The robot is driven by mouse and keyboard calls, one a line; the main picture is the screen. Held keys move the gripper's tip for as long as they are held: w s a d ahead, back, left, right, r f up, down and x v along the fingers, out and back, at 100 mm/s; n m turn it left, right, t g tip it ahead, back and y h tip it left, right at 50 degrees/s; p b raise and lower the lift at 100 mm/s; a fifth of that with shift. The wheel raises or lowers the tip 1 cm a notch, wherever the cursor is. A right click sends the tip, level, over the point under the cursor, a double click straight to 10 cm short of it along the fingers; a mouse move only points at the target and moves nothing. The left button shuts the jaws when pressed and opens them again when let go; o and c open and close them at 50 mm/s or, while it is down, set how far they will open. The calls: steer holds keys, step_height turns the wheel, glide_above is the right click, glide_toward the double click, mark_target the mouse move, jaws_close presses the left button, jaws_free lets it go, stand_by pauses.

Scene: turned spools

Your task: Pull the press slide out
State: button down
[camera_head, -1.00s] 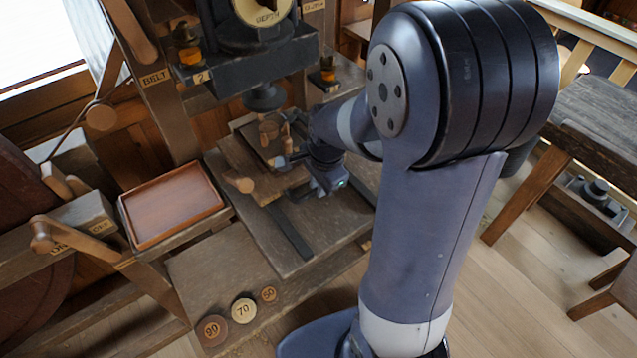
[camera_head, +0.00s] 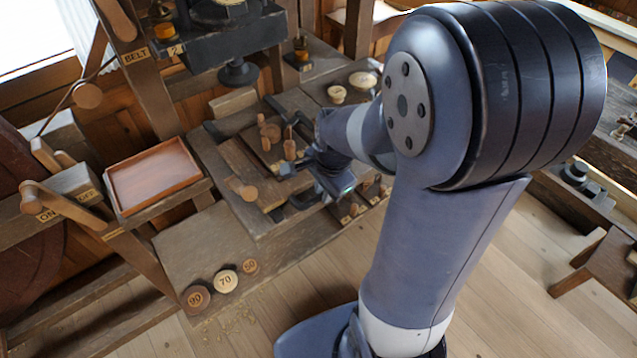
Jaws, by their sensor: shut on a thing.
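The press slide (camera_head: 255,178) is a brown wooden board on the press bed (camera_head: 204,161). It sits forward of the dark press ram (camera_head: 239,73), not under it. A round wooden knob (camera_head: 241,188) sticks out on its left side, and small upright wooden pegs (camera_head: 290,148) stand on top. My gripper (camera_head: 289,170) is at the right part of the slide, shut on it. The exact spot of the grip is too small and partly hidden by my wrist to tell.
A red-brown tray (camera_head: 153,177) stands left of the bed. Round discs marked 90 (camera_head: 195,298), 70 (camera_head: 225,282) and 50 (camera_head: 250,266) lie on the front ledge. A wooden block (camera_head: 233,102) sits behind the slide. Open floor lies in front.

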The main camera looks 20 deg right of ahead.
steer(key=s+d, duration=0.2)
steer(key=s, duration=0.5)
steer(key=shift+s+d, duration=0.2)
steer(key=shift+s, duration=0.05)
steer(key=c, duration=1.4)
jaws_free()
step_height(320, 180, up, 11)
steer(key=s+p, duration=0.1)
steer(key=shift+s+d+f, duration=0.15)
steer(key=shift+s+d, duration=0.15)
steer(key=shift+s, duration=0.1)
steer(key=shift+f, duration=0.15)
step_height(320, 180, down, 10)
steer(key=w, duration=0.2)
steer(key=shift+w+a+f+b, duration=0.2)
steer(key=shift+w+a+b, duration=0.1)
steer(key=shift+a+b, duration=0.15)
